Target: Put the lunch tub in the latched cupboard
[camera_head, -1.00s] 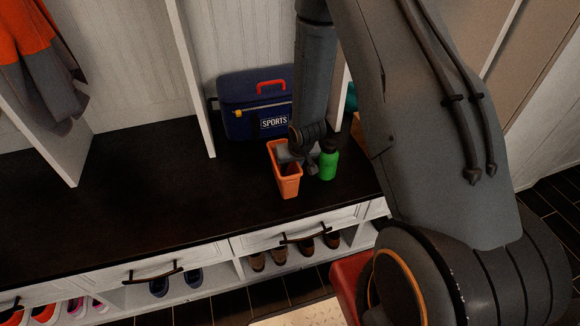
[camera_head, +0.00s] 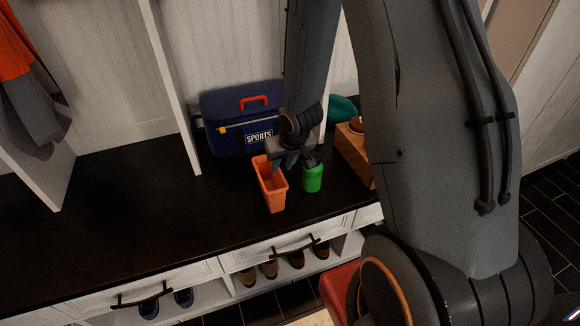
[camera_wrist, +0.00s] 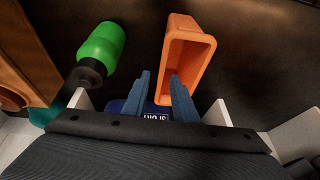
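The lunch tub seems to be the open orange tub (camera_head: 272,197), standing upright on the dark bench top beside a green bottle. It also shows in the wrist view (camera_wrist: 182,58), its opening facing the camera. My gripper (camera_head: 284,165) is at the tub's rim, on the side by the bottle. In the wrist view my gripper's two blue-grey fingers (camera_wrist: 160,86) are apart, one over the tub's opening and the other outside it. I cannot tell whether they touch it. No latched cupboard can be made out.
The green bottle (camera_head: 312,178) stands close to the tub's right. A navy SPORTS cooler (camera_head: 225,106) is behind, and a wooden box (camera_head: 352,150) is at the right. White dividers (camera_head: 172,90) rise from the bench (camera_head: 110,220). Its left part is clear. Drawers and shoe cubbies are below.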

